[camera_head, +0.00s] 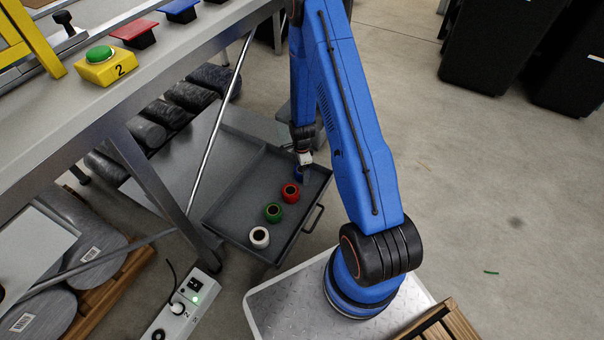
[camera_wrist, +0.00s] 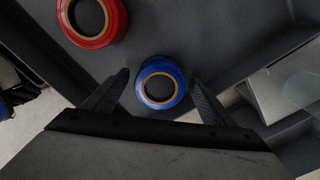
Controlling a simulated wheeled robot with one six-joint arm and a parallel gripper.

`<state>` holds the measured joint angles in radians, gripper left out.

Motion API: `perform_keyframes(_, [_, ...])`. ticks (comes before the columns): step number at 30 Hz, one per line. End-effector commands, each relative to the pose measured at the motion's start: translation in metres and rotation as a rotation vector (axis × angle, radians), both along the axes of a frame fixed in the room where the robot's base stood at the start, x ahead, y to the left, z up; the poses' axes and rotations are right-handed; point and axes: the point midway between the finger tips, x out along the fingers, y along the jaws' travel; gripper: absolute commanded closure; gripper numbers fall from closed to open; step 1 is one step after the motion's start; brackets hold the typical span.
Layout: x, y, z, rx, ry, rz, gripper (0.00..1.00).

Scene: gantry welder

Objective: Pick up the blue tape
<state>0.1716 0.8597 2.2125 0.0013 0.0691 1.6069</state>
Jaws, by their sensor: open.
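The blue tape (camera_wrist: 161,83) is a roll with a tan core, lying in a dark grey drawer. In the wrist view it sits between the two open fingers of my gripper (camera_wrist: 160,88), with a small gap on each side. I cannot tell how far the fingertips reach down beside it. In the head view my gripper (camera_head: 304,170) is over the far right corner of the drawer, and only a bit of the blue tape (camera_head: 298,173) shows behind it.
The open drawer (camera_head: 226,219) also holds a red roll (camera_head: 290,193), a green roll (camera_head: 273,212) and a white roll (camera_head: 260,237) in a row. The drawer has raised walls and a handle (camera_head: 313,219). The workbench (camera_head: 120,96) overhangs at left, with a slanted metal rod nearby.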

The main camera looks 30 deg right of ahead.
Motion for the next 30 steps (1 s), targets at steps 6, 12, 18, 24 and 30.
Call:
perform_keyframes(6, [0.0, 0.0, 0.0, 0.0, 0.0, 0.0, 0.63])
perform_keyframes(12, [0.0, 0.0, 0.0, 0.0, 0.0, 0.0, 0.71])
perform_keyframes(18, [0.0, 0.0, 0.005, 0.0, 0.0, 0.0, 0.71])
perform_keyframes(24, [0.001, 0.0, 0.029, 0.0, -0.002, 0.0, 0.71])
perform_keyframes(30, [0.001, 0.0, 0.061, -0.001, -0.003, 0.0, 0.71])
